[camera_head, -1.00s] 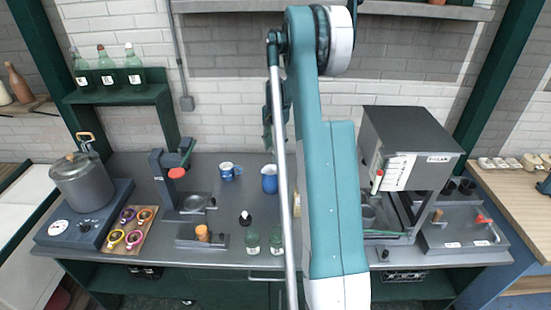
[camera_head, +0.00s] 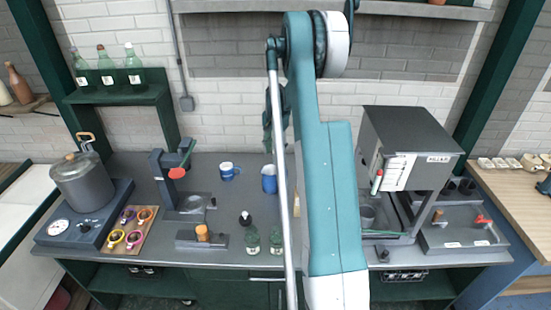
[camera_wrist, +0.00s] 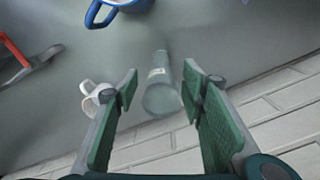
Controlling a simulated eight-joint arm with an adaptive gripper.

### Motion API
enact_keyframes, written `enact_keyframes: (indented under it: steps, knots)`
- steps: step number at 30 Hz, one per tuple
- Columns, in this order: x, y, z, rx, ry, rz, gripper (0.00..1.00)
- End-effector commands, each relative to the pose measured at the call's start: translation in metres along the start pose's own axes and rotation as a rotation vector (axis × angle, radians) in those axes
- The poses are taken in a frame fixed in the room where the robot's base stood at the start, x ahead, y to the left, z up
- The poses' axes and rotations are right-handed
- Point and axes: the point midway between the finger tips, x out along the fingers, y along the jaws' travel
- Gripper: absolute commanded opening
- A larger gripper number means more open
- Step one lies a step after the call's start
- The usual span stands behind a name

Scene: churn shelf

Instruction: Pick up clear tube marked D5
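In the wrist view a clear, greenish tube (camera_wrist: 159,92) with a small pale label shows between the two fingers of my gripper (camera_wrist: 161,74). The label is too small to read, so I cannot tell whether it says D5. The fingers are open, with a gap on each side of the tube. I cannot tell how far below the fingertips it is. In the head view, my gripper's dark green parts (camera_head: 274,125) show partly beside my arm, near the back wall. I cannot make out this tube in the head view.
A blue mug (camera_head: 269,180) and a blue-and-white mug (camera_head: 227,171) stand on the grey counter (camera_head: 215,262). Small green bottles (camera_head: 252,241) stand near its front. A red-ended lever stand (camera_head: 177,173) is at left, a grey machine (camera_head: 410,140) at right. The brick wall (camera_wrist: 285,115) is close to my gripper.

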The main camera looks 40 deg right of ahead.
Motion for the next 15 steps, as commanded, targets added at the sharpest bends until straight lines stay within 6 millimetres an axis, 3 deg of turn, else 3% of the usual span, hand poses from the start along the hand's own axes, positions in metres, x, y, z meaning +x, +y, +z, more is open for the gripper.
enact_keyframes:
  steps: [15]
  knots:
    - [0.045, -0.002, -0.002, 0.0, 0.0, 0.0, 0.4]
